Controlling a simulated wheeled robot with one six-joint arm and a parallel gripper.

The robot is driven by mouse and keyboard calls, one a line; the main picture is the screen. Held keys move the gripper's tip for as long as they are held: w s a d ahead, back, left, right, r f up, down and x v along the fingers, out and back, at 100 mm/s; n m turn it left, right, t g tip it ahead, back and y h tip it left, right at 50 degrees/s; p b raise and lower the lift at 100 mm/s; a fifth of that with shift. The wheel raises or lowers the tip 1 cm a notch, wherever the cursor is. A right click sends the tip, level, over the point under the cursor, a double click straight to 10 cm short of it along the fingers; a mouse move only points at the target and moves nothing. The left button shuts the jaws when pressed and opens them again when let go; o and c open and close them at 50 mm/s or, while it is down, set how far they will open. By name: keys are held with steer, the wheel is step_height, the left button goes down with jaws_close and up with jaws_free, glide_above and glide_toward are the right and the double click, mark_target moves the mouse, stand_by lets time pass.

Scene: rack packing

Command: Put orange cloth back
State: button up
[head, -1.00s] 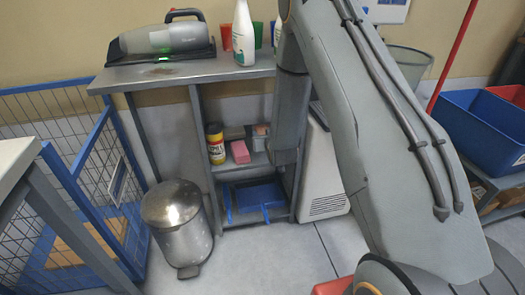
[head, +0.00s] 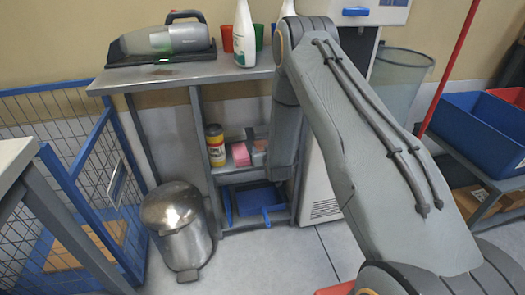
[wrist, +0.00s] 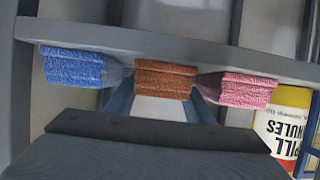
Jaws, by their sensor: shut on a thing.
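The orange cloth (wrist: 165,79) is a folded block in the middle of the wrist view, which is upside down. It is between a blue cloth (wrist: 73,67) and a pink cloth (wrist: 247,90), all in a row along the shelf board (wrist: 180,42). My gripper (wrist: 163,100) is shut on the orange cloth, with one finger at each side of it. In the head view the pink cloth (head: 240,154) shows on the middle shelf, with the orange cloth (head: 259,145) just right of it. My arm hides the blue cloth and the gripper there.
A yellow spill granules can (head: 215,145) stands left of the pink cloth. A blue tray (head: 258,197) is on the shelf below. A handheld vacuum (head: 160,42) and a white bottle (head: 244,35) are on top.

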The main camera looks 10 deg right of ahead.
steer(key=o, duration=0.9)
